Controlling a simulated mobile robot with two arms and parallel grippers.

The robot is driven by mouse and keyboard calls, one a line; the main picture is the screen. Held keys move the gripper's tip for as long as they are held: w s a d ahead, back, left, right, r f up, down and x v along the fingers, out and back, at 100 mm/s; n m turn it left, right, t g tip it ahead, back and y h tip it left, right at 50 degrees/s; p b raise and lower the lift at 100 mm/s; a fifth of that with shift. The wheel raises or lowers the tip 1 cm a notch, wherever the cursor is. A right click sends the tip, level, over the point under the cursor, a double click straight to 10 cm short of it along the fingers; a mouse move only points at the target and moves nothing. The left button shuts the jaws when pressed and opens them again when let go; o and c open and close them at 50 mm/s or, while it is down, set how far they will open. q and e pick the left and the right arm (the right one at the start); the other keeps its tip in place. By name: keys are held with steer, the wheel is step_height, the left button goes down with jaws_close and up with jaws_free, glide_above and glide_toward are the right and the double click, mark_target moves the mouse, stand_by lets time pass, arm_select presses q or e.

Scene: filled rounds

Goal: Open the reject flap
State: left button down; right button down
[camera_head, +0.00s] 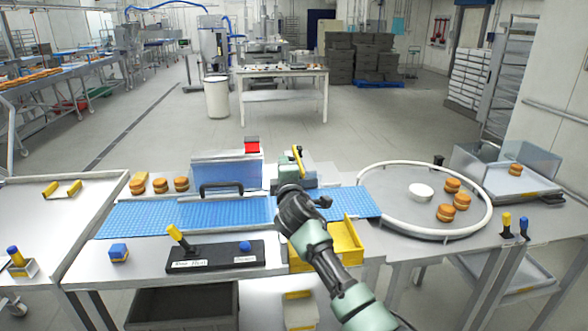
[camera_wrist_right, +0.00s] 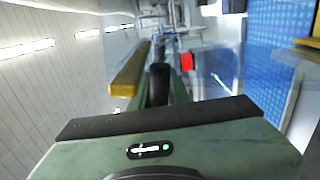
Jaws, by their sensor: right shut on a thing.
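A yellow bar (camera_head: 296,156), which looks like the reject flap or its handle, stands at the far side of the blue conveyor, above the gap between the blue-fronted box and the round table. My right gripper (camera_head: 298,170) is at this bar and shut on it; its arm reaches over the belt and hides part of the area. In the right wrist view the yellow bar (camera_wrist_right: 133,78) lies along the dark finger (camera_wrist_right: 160,82). The exact contact is hard to see. A yellow bin (camera_head: 349,239) sits at the belt's near side, partly behind my arm. My left gripper is not in view.
The blue belt (camera_head: 160,218) runs left to right to a round table (camera_head: 395,196) with several filled rounds and a white bowl. A blue-fronted box (camera_head: 226,170) with a black handle spans the belt. A black panel (camera_head: 215,257) with a yellow lever is in front.

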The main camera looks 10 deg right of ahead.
steer(key=shift+a+r+n, duration=0.3)
steer(key=shift+a, duration=0.05)
steer(key=c, duration=1.4)
jaws_free()
steer(key=shift+f, duration=0.1)
steer(key=shift+f, duration=0.1)
steer(key=shift+s+f, duration=0.1)
steer(key=shift+s, duration=0.1)
steer(key=s+b, duration=0.1)
steer(key=s, duration=0.6)
steer(key=shift+s, duration=0.2)
steer(key=shift+d, duration=0.1)
